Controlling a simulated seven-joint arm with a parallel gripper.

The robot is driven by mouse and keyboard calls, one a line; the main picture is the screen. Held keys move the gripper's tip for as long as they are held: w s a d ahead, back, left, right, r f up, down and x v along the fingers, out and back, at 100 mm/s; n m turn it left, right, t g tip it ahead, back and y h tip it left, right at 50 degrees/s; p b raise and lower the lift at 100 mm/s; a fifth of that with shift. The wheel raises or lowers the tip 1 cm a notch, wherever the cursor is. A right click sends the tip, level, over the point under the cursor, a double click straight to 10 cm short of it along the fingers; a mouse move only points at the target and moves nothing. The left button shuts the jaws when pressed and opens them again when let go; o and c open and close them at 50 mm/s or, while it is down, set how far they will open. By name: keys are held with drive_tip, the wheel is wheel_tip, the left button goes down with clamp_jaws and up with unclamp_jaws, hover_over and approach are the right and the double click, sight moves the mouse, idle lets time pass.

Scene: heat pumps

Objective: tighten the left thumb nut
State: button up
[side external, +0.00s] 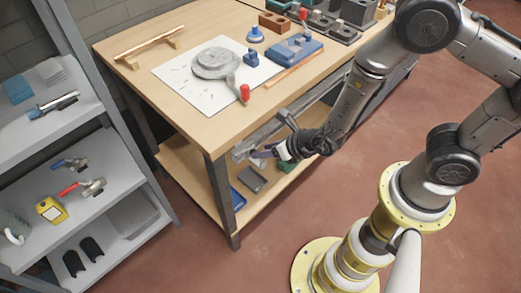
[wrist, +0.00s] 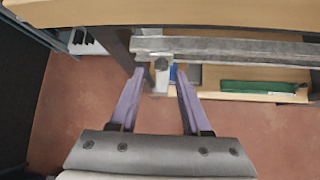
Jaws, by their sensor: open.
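A grey metal bar (side external: 268,134) runs along the front of the workbench, under its top; it also shows in the wrist view (wrist: 230,48). A small grey knob (wrist: 161,64), which looks like the left thumb nut, sits at a bracket near the bar's left end. My gripper (wrist: 159,75) is open, with its purple fingers on either side of the knob in the wrist view. I cannot tell whether either finger touches it. In the side view my gripper (side external: 262,153) is at the bar's left end, and the knob is not clearly visible there.
The workbench top (side external: 135,67) is just above the bar. The lower shelf (side external: 188,163) holds a grey tray (side external: 252,179) and a green item (wrist: 258,87). A grey shelf unit (side external: 120,200) with valves stands at the left.

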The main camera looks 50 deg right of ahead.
sight(255, 161)
drive_tip(key=shift+s+r, duration=0.25)
drive_tip(key=shift+s, duration=0.1)
drive_tip(key=shift+d, duration=0.1)
drive_tip(key=shift+w+a+f+n+h, duration=0.2)
drive_tip(key=shift+w+f+n+h, duration=0.05)
drive_tip(key=shift+w+f+h, duration=0.35)
drive_tip(key=shift+w+a+f+n+h, duration=0.15)
drive_tip(key=shift+w+f+n+h, duration=0.25)
drive_tip(key=shift+w+f, duration=0.3)
drive_tip(key=shift+w+a+f+n+h, duration=0.15)
drive_tip(key=shift+w+a+f+h, duration=0.05)
drive_tip(key=shift+w+f+h, duration=0.45)
drive_tip(key=shift+w+f, duration=0.1)
drive_tip(key=shift+w, duration=0.1)
drive_tip(key=shift+s, duration=0.15)
clamp_jaws()
